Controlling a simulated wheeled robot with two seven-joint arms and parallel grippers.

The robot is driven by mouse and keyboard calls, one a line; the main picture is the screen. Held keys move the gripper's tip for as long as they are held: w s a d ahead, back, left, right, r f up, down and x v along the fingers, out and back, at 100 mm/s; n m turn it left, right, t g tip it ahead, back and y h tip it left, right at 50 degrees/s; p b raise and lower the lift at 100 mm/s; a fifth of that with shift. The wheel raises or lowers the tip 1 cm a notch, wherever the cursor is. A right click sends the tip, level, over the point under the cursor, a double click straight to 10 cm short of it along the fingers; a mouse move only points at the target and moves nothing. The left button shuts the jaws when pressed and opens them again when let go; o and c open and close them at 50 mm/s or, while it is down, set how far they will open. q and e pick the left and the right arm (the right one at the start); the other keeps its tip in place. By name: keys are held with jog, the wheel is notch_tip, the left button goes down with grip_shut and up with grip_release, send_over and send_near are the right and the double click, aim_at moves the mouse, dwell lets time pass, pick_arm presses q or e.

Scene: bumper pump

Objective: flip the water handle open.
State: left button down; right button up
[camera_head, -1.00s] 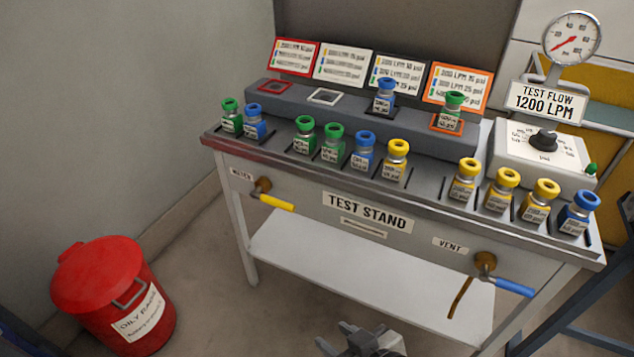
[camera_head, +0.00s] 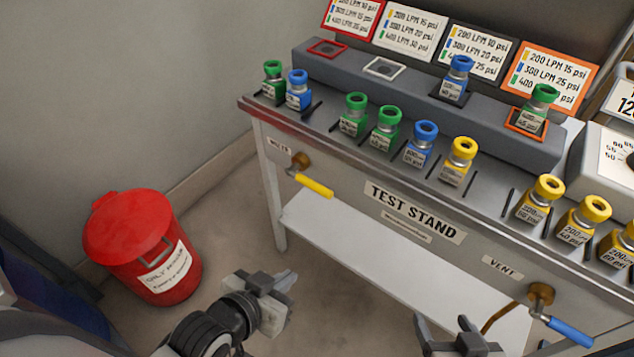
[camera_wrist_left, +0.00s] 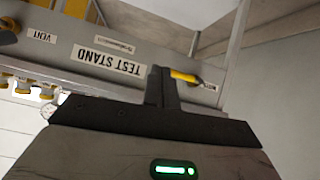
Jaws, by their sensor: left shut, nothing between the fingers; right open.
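The water handle (camera_head: 315,186) is a yellow lever on a brass valve at the left of the test stand's front panel, beside a label reading WATER (camera_head: 280,147). It points right and slightly down. My left gripper (camera_head: 287,279) is shut and empty, below and in front of the handle, apart from it. In the left wrist view, which is upside down, the yellow handle (camera_wrist_left: 184,76) shows just behind the tip of my shut fingers (camera_wrist_left: 160,76), which hide part of it. My right gripper (camera_head: 452,327) is open at the bottom edge, in front of the lower shelf.
A blue vent handle (camera_head: 569,332) sits at the lower right of the stand's panel (camera_head: 350,205). Several capped bottles stand on its top. A white shelf (camera_head: 370,260) lies below. A red bin (camera_head: 130,235) stands on the floor at left. Floor between bin and stand is clear.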

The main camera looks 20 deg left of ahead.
pick_arm(q)
jog(key=w+a+r, duration=0.2)
jog(key=w+r, duration=0.2)
jog(key=w, duration=0.3)
jog(key=w+a+r+m, duration=0.1)
jog(key=w+a+r, duration=0.2)
jog(key=w, duration=0.5)
jog(key=shift+r+m+b, duration=0.3)
jog(key=shift+r, duration=0.35)
pick_arm(e)
jog(key=shift+w+a, duration=0.1)
jog(key=shift+w, duration=0.05)
pick_arm(q)
jog(key=b, duration=0.2)
send_over(313, 186)
jog(key=s, duration=0.3)
notch_tip(313, 186, down, 6)
jog(key=shift+w+d+f, duration=0.1)
jog(key=shift+w+f, duration=0.1)
jog(key=shift+f, duration=0.35)
jog(key=shift+w+d+f, duration=0.1)
jog(key=shift+w+f, duration=0.05)
jog(key=shift+f, duration=0.4)
jog(key=shift+w+f, duration=0.15)
jog(key=shift+f, duration=0.5)
pick_arm(e)
jog(key=shift+a+f+m, duration=0.15)
jog(key=shift+f+m, duration=0.15)
jog(key=shift+f, duration=0.15)
